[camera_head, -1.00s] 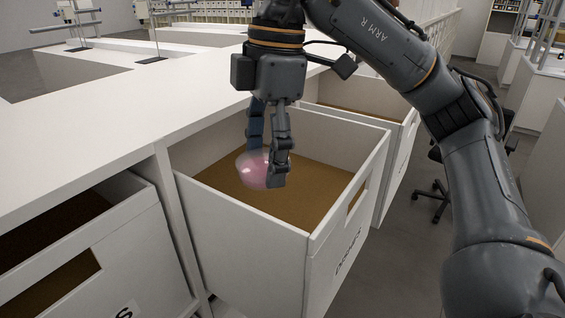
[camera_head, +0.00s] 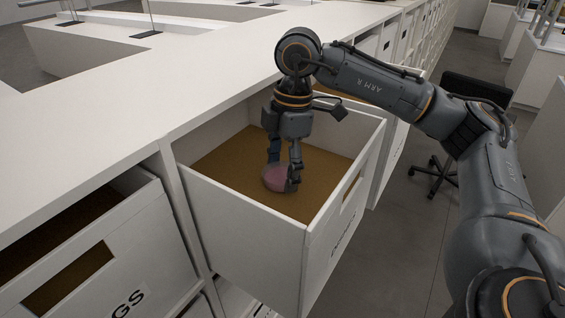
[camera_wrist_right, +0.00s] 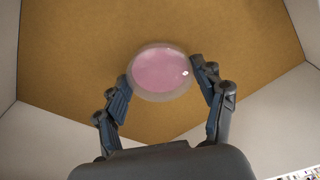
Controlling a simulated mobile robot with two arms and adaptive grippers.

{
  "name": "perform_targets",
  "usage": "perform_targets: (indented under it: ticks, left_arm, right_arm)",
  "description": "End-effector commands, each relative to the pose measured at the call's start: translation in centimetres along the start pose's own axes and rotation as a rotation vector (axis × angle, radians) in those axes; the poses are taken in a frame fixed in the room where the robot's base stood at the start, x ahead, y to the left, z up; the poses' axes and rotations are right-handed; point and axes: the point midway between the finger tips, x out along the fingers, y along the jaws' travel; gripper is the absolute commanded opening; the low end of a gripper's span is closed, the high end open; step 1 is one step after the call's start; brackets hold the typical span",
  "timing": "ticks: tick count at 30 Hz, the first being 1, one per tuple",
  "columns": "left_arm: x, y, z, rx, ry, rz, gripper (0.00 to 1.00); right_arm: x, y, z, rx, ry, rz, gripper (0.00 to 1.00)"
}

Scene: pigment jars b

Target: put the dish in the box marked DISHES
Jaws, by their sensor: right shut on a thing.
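The dish is a round glass bowl, pink inside (camera_head: 277,179), seen low inside an open white box (camera_head: 245,213) with a brown floor. The lettering on the front of this box is too slanted to read clearly now. My right gripper (camera_head: 283,172) points down into the box and is shut on the dish, with a finger on each side. In the right wrist view the dish (camera_wrist_right: 161,72) sits between the fingertips over the brown floor. Whether the dish touches the floor I cannot tell. My left gripper is not in view.
Another open white box (camera_head: 150,262), its lettering ending in "GS", stands at the lower left. A long white counter (camera_head: 120,105) runs behind the boxes. A dark chair (camera_head: 440,180) stands on the grey floor to the right.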

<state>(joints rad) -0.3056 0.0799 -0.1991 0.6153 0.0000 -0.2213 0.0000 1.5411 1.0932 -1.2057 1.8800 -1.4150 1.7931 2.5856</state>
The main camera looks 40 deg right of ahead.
Motion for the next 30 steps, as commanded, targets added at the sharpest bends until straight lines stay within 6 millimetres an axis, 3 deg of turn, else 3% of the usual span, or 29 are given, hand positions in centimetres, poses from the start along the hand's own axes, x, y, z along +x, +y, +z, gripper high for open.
perform_targets:
  ticks: [9,10,13,24,30]
  left_arm:
    - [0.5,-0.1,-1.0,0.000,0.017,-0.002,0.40]
    - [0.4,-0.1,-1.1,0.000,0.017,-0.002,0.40]
    - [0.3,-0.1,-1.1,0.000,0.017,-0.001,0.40]
    - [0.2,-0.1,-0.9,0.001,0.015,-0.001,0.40]
    - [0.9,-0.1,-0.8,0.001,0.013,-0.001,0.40]
  right_arm:
    - [0.5,0.0,0.0,0.000,0.000,-0.001,0.37]
    - [0.3,0.0,0.0,0.000,0.000,0.000,0.73]
    - [0.3,0.0,0.0,0.000,0.000,-0.001,0.92]
    - [0.1,0.0,0.0,0.000,0.000,0.000,0.92]
    - [-1.8,0.1,-0.1,0.000,0.003,0.004,0.92]
